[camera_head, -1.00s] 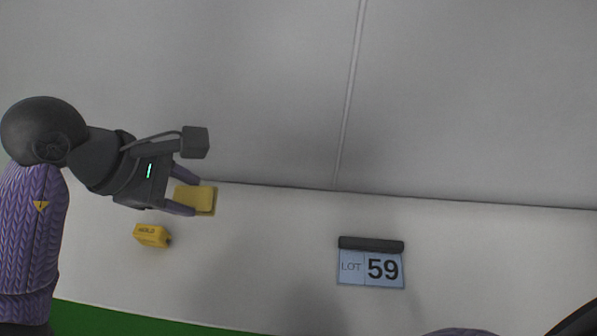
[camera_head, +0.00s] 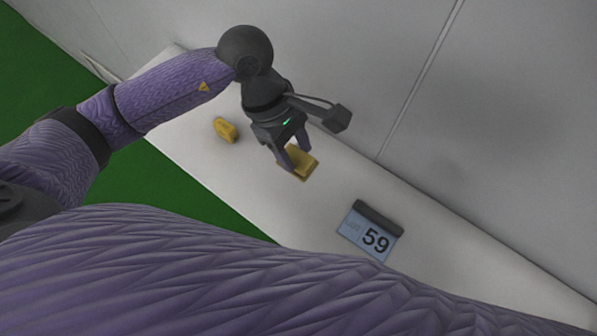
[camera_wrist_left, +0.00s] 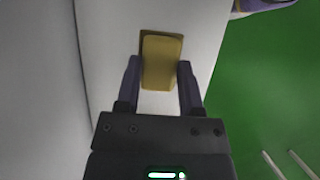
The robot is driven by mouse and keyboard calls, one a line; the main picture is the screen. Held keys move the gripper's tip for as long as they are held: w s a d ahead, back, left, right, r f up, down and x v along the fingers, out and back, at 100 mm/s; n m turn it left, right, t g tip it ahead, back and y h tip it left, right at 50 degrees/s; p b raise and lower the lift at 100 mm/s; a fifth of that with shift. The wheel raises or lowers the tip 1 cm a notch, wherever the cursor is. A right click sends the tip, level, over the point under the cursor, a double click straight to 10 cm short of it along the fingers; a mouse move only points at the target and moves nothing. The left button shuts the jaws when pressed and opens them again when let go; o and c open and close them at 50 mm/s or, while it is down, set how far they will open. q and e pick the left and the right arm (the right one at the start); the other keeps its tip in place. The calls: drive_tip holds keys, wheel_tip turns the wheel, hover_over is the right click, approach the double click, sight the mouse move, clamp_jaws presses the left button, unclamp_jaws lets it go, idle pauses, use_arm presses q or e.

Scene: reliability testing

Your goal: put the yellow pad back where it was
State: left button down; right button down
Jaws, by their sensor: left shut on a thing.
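The yellow pad (camera_head: 302,160) is between the two fingers of my left gripper (camera_head: 296,159), over the white table. In the left wrist view the pad (camera_wrist_left: 161,62) sits between the fingertips (camera_wrist_left: 157,72), with both fingers close along its sides. A darker, brownish-yellow flat edge (camera_wrist_left: 159,34) shows under or behind the pad; I cannot tell whether it is part of the pad or a separate piece. I cannot tell whether the pad touches the surface beneath. My right gripper is not in view.
A yellow block (camera_head: 225,130) lies on the white table (camera_head: 196,160), left of my left gripper. A "59" sign with a dark top bar (camera_head: 370,232) stands to the right. A grey wall (camera_head: 330,70) runs along the table's back. Green floor (camera_head: 205,200) lies in front.

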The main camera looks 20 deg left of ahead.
use_arm(q)
wheel_tip(320, 180, down, 8)
drive_tip(key=shift+r+b, duration=0.25)
drive_tip(key=shift+b, duration=0.05)
drive_tip(key=shift+f, duration=0.3)
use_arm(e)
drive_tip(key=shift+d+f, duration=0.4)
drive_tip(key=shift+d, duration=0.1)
use_arm(q)
drive_tip(key=c, duration=0.6)
unclamp_jaws()
drive_tip(key=shift+f, duration=0.15)
drive_tip(key=shift+c, duration=0.2)
drive_tip(key=o, duration=0.4)
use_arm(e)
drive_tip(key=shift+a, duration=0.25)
